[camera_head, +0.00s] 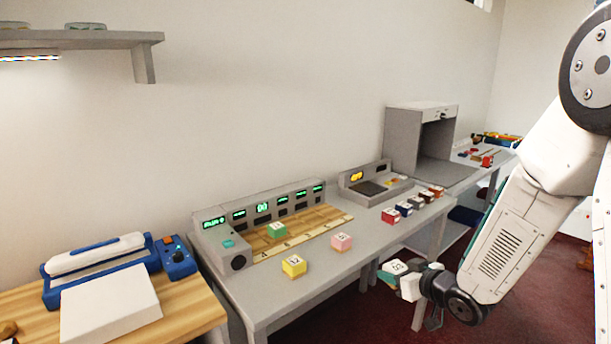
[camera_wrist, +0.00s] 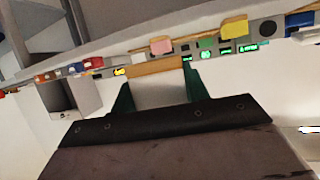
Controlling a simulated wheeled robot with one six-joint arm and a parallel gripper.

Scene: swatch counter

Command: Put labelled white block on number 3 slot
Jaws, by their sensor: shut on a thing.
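My gripper (camera_head: 413,276) is shut on a white block (camera_head: 411,288) with a dark printed label on its top. It holds the block in the air, in front of the counter's right end and clear of it. In the wrist view the white block (camera_wrist: 158,93) sits between the two green fingers. The wooden slot board (camera_head: 322,228) lies on the counter along the display console, left of my gripper. A green block (camera_head: 277,231) stands on the board. The slot numbers are too small to read for certain, so I cannot tell which is number 3.
A yellow block (camera_head: 293,267) and a pink block (camera_head: 341,242) stand on the grey counter (camera_head: 290,297) before the board. Several coloured blocks, from a red one (camera_head: 390,215), line the counter's right. A grey scale-like device (camera_head: 376,186) and an open box (camera_head: 418,140) stand behind.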

